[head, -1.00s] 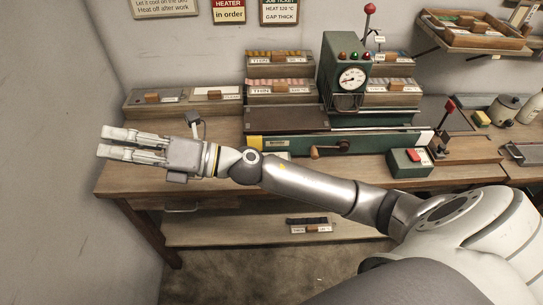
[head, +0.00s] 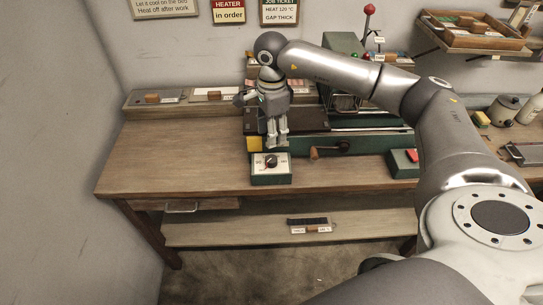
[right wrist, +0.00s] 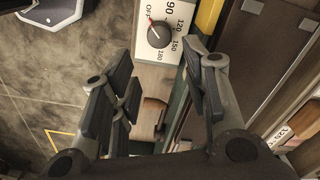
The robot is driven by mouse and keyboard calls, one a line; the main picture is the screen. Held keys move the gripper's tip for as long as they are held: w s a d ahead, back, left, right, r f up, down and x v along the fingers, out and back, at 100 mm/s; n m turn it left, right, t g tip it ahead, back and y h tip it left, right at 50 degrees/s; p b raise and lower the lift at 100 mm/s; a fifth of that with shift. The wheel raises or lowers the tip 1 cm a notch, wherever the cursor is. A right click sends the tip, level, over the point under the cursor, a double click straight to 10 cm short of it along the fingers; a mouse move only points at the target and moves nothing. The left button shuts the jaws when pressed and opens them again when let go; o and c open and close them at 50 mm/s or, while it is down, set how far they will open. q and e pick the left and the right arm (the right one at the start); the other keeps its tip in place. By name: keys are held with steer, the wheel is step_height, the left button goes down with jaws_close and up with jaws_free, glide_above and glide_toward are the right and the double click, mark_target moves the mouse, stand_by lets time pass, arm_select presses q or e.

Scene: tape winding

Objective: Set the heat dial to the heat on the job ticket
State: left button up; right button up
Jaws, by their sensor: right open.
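The heat dial (head: 271,161) is a dark round knob on the white face of a small green box at the bench's front. In the right wrist view the dial (right wrist: 162,34) has marks OFF, 90, 120, 150 and 180, and its red pointer line is toward OFF. The job ticket (head: 281,12) on the wall reads HEAT 120 °C, GAP THICK. My right gripper (head: 277,144) points down just above and behind the dial, apart from it. Its open, empty fingers (right wrist: 160,68) also show in the right wrist view. My left gripper is not in view.
The green machine (head: 343,42) stands behind, partly hidden by my right arm. A crank handle (head: 314,153) and a green box with a red switch (head: 411,156) are right of the dial. The bench top (head: 165,160) to the left is clear.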

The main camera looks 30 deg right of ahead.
mark_target(271, 159)
step_height(271, 159, down, 10)
steer(key=shift+a+f+p, duration=0.1)
steer(key=shift+f+p, duration=0.05)
steer(key=shift+p, duration=0.95)
steer(key=shift+c, duration=0.2)
steer(key=c, duration=0.7)
